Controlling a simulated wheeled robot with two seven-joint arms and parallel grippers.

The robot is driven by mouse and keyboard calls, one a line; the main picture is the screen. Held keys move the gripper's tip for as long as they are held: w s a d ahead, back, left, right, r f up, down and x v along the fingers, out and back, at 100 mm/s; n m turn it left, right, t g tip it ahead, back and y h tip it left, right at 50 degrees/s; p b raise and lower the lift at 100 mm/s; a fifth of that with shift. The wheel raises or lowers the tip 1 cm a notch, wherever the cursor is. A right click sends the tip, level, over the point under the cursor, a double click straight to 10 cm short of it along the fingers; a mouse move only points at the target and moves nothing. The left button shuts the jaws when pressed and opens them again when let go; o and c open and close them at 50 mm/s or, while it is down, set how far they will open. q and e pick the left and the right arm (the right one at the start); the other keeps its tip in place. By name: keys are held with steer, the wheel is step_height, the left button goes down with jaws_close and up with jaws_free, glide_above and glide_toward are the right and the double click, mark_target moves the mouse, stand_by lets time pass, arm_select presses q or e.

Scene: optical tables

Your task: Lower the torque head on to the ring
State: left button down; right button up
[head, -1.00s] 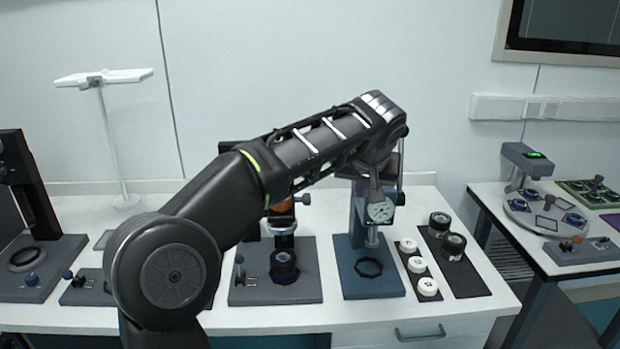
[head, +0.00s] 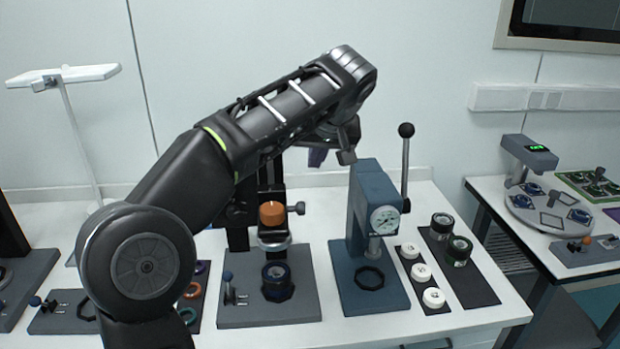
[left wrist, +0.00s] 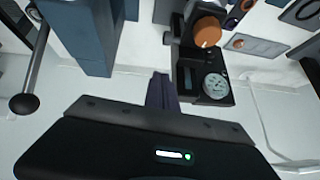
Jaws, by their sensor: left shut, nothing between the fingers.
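The torque head, which I take to be the part with an orange knob (head: 271,214) and silver collar (head: 274,243), sits on a dark column above the dark ring (head: 277,279). A gap shows between collar and ring. The ring sits in a holder on a grey base (head: 235,312). My left gripper (head: 317,157) is shut and empty, raised between the dark column and the blue press, apart from both. In the left wrist view its purplish fingers (left wrist: 162,92) are together, near the orange knob (left wrist: 207,32) and a round dial (left wrist: 215,86). My right gripper is not in view.
The blue press (head: 367,205) stands to the right, with a gauge (head: 385,219) and an upright lever with a black knob (head: 406,130). White-topped pieces (head: 421,272) and dark jars (head: 459,248) lie on mats farther right. My left arm covers the table's left part.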

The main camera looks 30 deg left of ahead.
arm_select(q)
steer(key=s+d+f+p+x, duration=0.1)
steer(key=s+x, duration=0.1)
steer(key=x, duration=1)
steer(key=shift+f, duration=0.6)
steer(key=shift+d, duration=0.1)
step_height(320, 180, down, 11)
steer(key=b, duration=1.1)
steer(key=shift+r, duration=0.2)
steer(key=shift+s+f, duration=0.1)
